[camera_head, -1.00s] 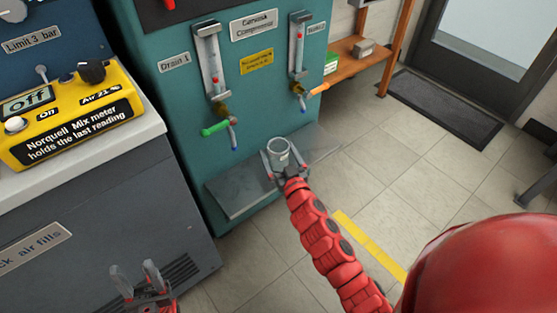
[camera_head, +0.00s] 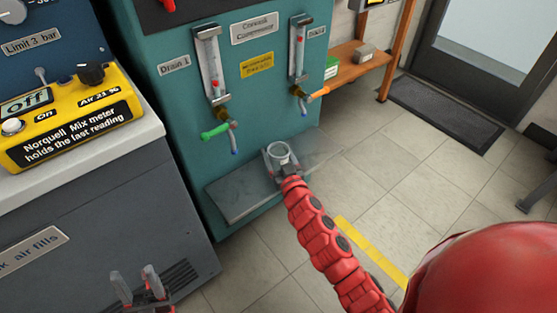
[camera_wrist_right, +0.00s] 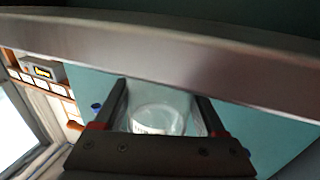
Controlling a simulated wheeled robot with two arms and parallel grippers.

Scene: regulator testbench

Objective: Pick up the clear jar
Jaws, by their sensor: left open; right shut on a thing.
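The clear jar (camera_head: 281,153) is held between the fingers of my right gripper (camera_head: 281,158), close to the front of the teal cabinet and by its grey shelf. In the right wrist view the jar (camera_wrist_right: 160,112) sits between the two dark fingers of the right gripper (camera_wrist_right: 162,105), one on each side. I cannot tell whether the jar touches the shelf. My left gripper (camera_head: 136,281) is open and empty at the bottom left, in front of the grey bench.
The grey shelf (camera_head: 240,192) juts from the teal cabinet (camera_head: 180,110). Above hang a green-handled drain valve (camera_head: 214,132) and an orange-handled one (camera_head: 318,94). A yellow meter (camera_head: 70,120) sits on the bench at left. The tiled floor (camera_head: 420,165) at right is mostly clear.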

